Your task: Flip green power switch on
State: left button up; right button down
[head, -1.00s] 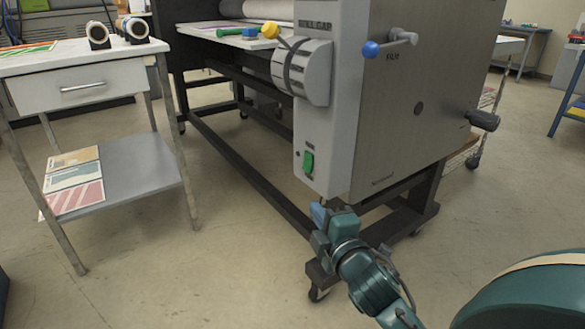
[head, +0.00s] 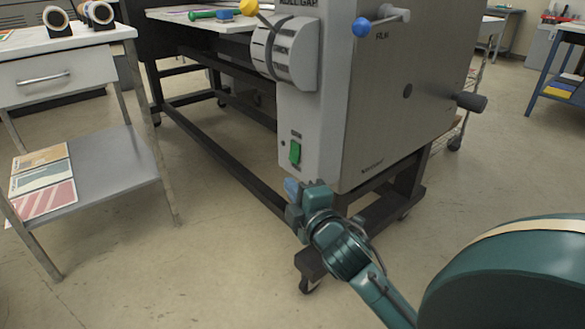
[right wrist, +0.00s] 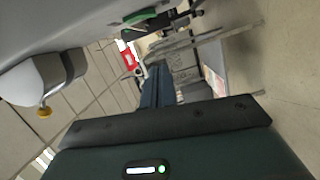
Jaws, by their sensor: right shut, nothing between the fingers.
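The green power switch (head: 294,152) is on the lower front face of the grey laminator end housing (head: 310,120). In the right wrist view the green switch (right wrist: 142,15) shows edge-on near the top, on the grey housing face. My right gripper (head: 292,187) is shut and empty, just below the switch and apart from it in the head view. Its blue-teal fingers (right wrist: 158,88) lie together in the right wrist view. My left gripper is not in view.
A roll-gap dial with a yellow knob (head: 249,8) is above the switch. A blue-ended film handle (head: 362,27) is on the side panel. A white side table (head: 70,45) with a lower shelf stands left. Open floor lies between.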

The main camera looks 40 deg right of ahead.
aim_at(294, 152)
pick_arm(q)
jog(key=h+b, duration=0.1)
jog(key=b, duration=0.2)
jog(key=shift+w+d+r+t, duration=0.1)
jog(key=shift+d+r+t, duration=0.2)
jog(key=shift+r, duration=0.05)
pick_arm(e)
jog(key=w+d, duration=0.1)
jog(key=w, duration=0.1)
jog(key=w+d, duration=0.2)
jog(key=w, duration=0.1)
jog(key=w+d, duration=0.2)
jog(key=shift+w+d+f, duration=0.15)
jog(key=shift+w+f, duration=0.2)
jog(key=shift+w, duration=0.05)
